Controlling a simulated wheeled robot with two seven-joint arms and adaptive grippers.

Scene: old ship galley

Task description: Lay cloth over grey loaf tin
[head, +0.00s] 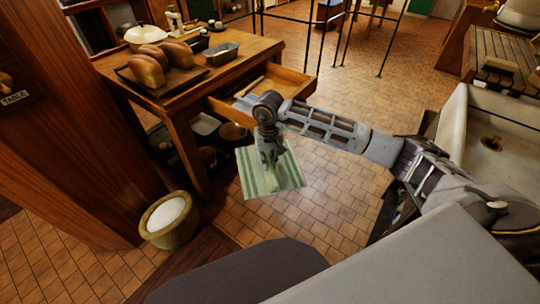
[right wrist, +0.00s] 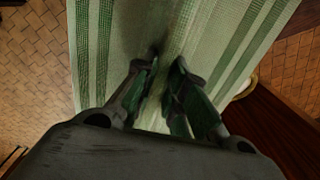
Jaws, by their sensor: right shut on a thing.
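The green-and-white striped cloth (head: 286,174) hangs from my right gripper (head: 271,165) in the head view, above the tiled floor in front of the table. In the right wrist view the cloth (right wrist: 215,45) is pinched between the fingers of the right gripper (right wrist: 165,75). The grey loaf tin (head: 222,53) stands upright on the wooden table, right of the bread loaves. The gripper and cloth are apart from the tin, lower and nearer to me. My left gripper is not in view.
The table (head: 245,50) also holds a dark tray (head: 200,77) with several loaves (head: 147,70). Its open drawer (head: 285,80) juts out between the tin and my right arm. A pot of white stuff (head: 168,217) stands on the floor. A sink (head: 485,130) is at right.

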